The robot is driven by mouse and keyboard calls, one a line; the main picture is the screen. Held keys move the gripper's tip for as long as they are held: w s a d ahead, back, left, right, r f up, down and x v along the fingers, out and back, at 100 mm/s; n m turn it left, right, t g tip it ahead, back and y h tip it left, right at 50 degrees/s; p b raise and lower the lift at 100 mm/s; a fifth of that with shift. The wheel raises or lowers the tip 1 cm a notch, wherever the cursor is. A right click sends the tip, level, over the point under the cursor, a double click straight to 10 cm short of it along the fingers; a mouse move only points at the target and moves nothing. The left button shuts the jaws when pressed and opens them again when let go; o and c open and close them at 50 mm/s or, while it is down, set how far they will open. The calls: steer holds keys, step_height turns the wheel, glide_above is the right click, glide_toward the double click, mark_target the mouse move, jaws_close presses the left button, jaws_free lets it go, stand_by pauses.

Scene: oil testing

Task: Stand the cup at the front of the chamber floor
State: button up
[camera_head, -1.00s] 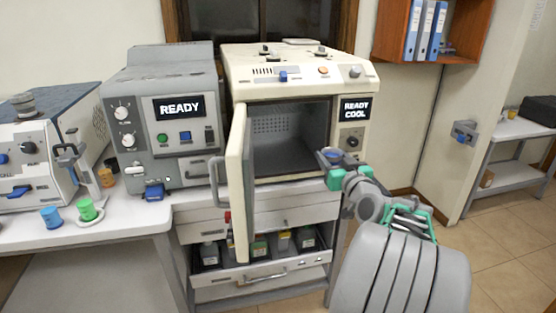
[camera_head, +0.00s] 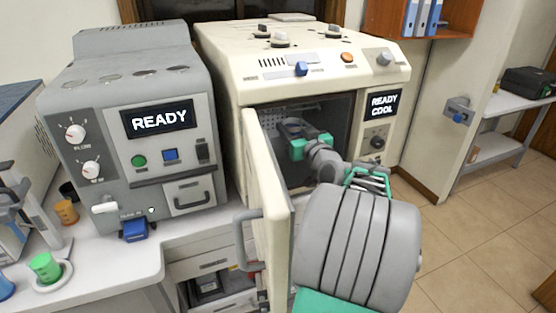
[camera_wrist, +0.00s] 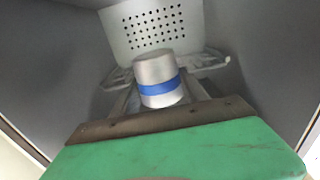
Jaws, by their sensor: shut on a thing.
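The silver cup with a blue band (camera_wrist: 158,82) is in my gripper (camera_wrist: 160,98), between the two fingers, in the wrist view. In the head view my gripper (camera_head: 296,135) reaches through the open front of the cream oven into its grey chamber (camera_head: 338,118). The cup (camera_head: 291,126) shows there only as a small grey-blue shape. The perforated back wall (camera_wrist: 153,28) is beyond the cup. The chamber floor is mostly hidden by my arm and the door. I cannot tell how high the cup is above it.
The oven door (camera_head: 264,190) stands open to the left of my arm. The oven's display (camera_head: 384,103) reads READY COOL. A grey machine (camera_head: 130,140) stands to the left. A green cup (camera_head: 45,266) and an orange cup (camera_head: 66,212) are on the left bench.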

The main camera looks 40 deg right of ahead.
step_height(320, 180, down, 10)
steer(key=shift+r, duration=0.1)
steer(key=shift+f, duration=0.2)
steer(key=o, duration=1.5)
steer(key=shift+r, duration=0.15)
steer(key=shift+s, duration=0.2)
steer(key=b+v, duration=0.2)
steer(key=v, duration=0.9)
steer(key=shift+s+a+r, duration=0.1)
steer(key=shift+s+a, duration=0.1)
steer(key=shift+s, duration=0.1)
